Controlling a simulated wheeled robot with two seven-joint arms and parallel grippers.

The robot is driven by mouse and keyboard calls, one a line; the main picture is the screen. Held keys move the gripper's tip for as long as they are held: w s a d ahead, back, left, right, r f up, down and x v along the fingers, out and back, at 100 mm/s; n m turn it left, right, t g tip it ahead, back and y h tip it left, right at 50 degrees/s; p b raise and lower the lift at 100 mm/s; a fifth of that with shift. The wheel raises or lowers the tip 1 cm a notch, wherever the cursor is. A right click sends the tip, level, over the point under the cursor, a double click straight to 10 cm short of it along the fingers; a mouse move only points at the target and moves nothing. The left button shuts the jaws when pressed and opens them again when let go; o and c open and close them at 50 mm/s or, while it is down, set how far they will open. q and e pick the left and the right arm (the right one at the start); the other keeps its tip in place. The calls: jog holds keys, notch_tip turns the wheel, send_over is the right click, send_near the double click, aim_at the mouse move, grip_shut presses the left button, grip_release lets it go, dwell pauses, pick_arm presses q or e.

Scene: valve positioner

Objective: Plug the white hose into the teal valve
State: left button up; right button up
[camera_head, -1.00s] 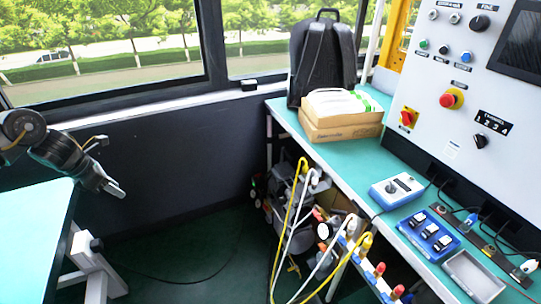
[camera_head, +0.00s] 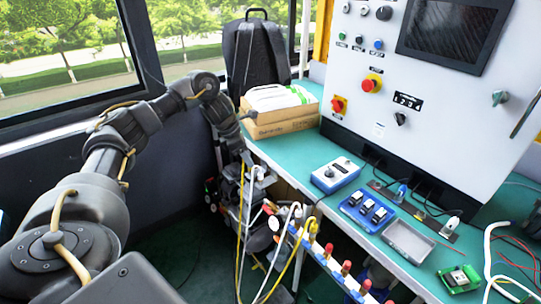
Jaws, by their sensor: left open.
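White hose (camera_head: 284,232) hangs in a loop beside yellow hoses, in front of the table's near edge. Another white hose length (camera_head: 250,205) hangs farther left, close to the equipment behind. I cannot pick out a teal valve with certainty; the machinery behind the hoses is dark and cluttered. My left arm reaches in from the left, and its gripper (camera_head: 246,157) points down just above the tops of the left-hand hoses. It is open, small and partly lost against the dark background. I cannot tell whether it touches a hose. My right gripper is out of view.
A rail with several red-capped fittings (camera_head: 347,267) runs along the table's front. The teal table (camera_head: 289,153) bears cardboard boxes (camera_head: 280,128), a blue-white control box (camera_head: 335,175), a blue tray (camera_head: 350,213) and a grey tray (camera_head: 391,241). A control panel (camera_head: 440,110) stands behind.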

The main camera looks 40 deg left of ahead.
aim_at(259, 174)
pick_arm(q)
jog(key=x, duration=0.9)
jog(key=shift+w+d+f, duration=0.15)
jog(key=shift+f, duration=0.1)
jog(key=shift+w+d+f, duration=0.1)
jog(key=shift+w+f, duration=0.05)
jog(key=shift+f, duration=0.45)
jog(key=c, duration=0.8)
grip_shut()
jog(key=shift+o, duration=0.3)
grip_release()
grip_shut()
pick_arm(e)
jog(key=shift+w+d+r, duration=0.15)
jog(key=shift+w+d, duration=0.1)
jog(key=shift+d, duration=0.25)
